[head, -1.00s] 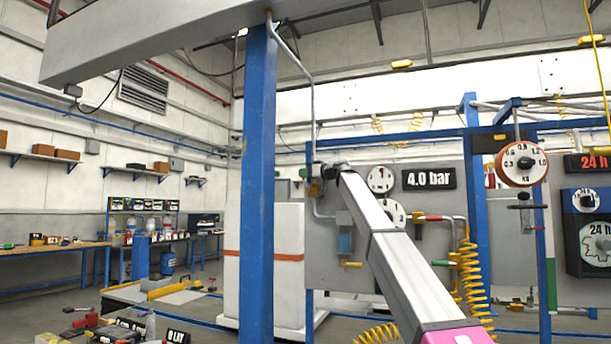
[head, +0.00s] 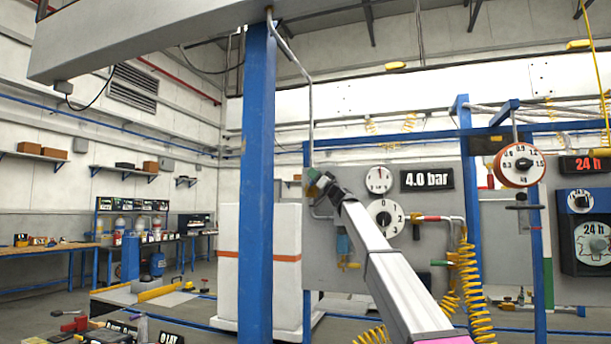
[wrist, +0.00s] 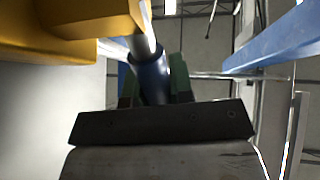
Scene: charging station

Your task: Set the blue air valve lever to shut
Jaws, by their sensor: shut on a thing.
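The blue air valve lever shows in the wrist view as a dark blue sleeve (wrist: 150,78) on a pale metal rod. The rod runs up to a yellow body (wrist: 90,30) at the upper left. My gripper (wrist: 154,85) has its green fingers on either side of the sleeve and is shut on it. In the head view my gripper (head: 316,181) is at the grey pipe on the left edge of the grey panel (head: 410,255). There the lever is hidden behind my gripper, and its exact angle cannot be told.
A display (head: 427,180) reads 4.0 bar, beside a small round gauge (head: 379,179). A white dial (head: 386,217) is close to the right of my arm. A blue post (head: 256,190) stands left of my gripper. Yellow coiled hoses (head: 468,275) hang at the right.

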